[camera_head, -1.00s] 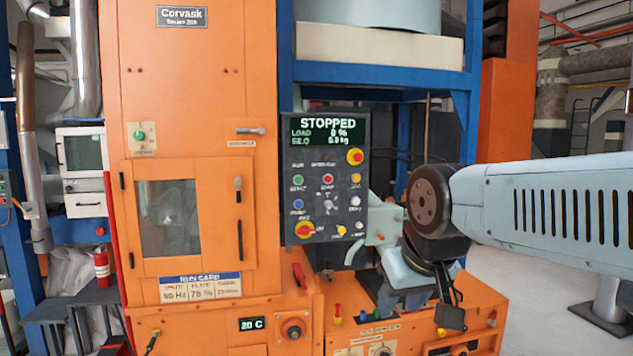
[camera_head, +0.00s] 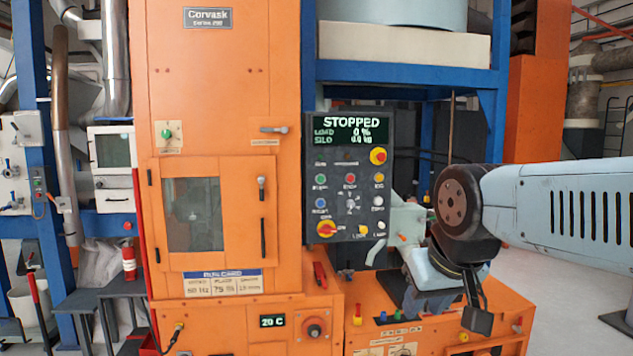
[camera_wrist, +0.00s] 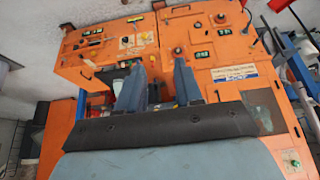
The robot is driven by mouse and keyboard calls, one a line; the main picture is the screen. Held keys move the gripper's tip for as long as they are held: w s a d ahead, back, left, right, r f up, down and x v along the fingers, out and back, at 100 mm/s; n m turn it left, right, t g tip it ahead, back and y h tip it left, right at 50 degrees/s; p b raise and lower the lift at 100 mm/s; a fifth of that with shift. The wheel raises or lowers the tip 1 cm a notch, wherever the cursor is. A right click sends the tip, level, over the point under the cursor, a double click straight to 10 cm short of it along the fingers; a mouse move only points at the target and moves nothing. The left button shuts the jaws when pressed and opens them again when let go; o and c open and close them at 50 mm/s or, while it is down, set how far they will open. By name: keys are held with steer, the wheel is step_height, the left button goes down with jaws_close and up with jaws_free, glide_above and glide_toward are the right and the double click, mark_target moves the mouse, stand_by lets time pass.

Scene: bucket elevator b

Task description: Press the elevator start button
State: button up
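The dark control panel (camera_head: 348,190) stands on the orange machine's right side. Its display (camera_head: 350,130) reads STOPPED, load 0 %, silo 0.0 kg. A green button (camera_head: 320,180) sits at the left of the upper button row; its small label is too blurred to read surely. A red button (camera_head: 350,180) and a yellow one (camera_head: 378,180) are beside it. My gripper hangs to the lower right of the panel in the head view, apart from it. In the wrist view my gripper (camera_wrist: 157,75) is open, its two fingers apart with nothing held between them.
A red-on-yellow knob (camera_head: 378,156) and a red-and-yellow rotary switch (camera_head: 327,228) share the panel. Another green button (camera_head: 166,133) is on the orange cabinet (camera_head: 225,100). An orange ledge (camera_head: 365,338) with small levers juts out below the panel. Blue posts frame it.

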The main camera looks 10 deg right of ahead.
jaws_close()
stand_by(1.4)
